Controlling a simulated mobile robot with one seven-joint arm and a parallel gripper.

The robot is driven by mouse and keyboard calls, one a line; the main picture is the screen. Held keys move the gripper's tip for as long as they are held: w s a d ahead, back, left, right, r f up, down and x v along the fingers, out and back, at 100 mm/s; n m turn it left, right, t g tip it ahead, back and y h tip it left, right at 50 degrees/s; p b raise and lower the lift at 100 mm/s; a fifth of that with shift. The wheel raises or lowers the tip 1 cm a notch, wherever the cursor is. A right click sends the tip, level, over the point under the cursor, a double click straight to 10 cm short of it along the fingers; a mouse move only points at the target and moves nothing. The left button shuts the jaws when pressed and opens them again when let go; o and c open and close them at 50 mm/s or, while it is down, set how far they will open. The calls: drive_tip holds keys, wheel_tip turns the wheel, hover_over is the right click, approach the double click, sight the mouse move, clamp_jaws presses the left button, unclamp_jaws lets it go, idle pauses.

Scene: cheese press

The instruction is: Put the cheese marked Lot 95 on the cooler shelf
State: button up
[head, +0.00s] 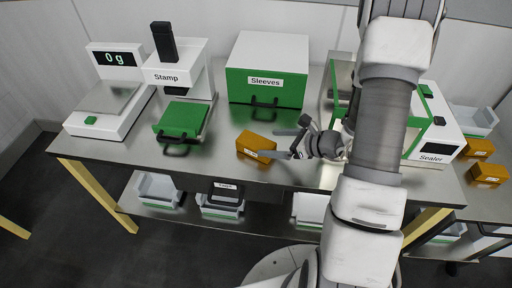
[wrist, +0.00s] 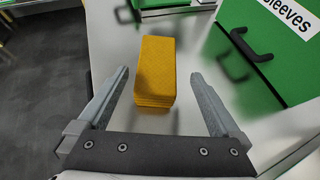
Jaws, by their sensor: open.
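An orange cheese block (head: 253,143) lies on the steel table in front of the Sleeves box. In the wrist view the block (wrist: 155,70) lies ahead, roughly centred between the fingers. My gripper (head: 272,144) is open beside the block's right side, its fingers pointing at it; I cannot tell whether they touch it. Two more orange blocks (head: 478,148) (head: 488,174) with labels I cannot read sit at the far right. I cannot identify the cooler shelf.
A scale (head: 110,105), a Stamp press (head: 180,75) with a green tray (head: 180,118), a green and white Sleeves box (head: 265,90) and a Sealer (head: 440,130) stand on the table (head: 110,150). Bins (head: 158,190) stand on the lower shelf. My arm hides part of the right side.

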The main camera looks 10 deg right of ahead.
sight(257, 141)
drive_tip(key=x, duration=0.6)
drive_tip(key=shift+a+r+b, duration=0.15)
drive_tip(key=shift+a+b, duration=0.2)
drive_tip(key=shift+a, duration=0.05)
clamp_jaws()
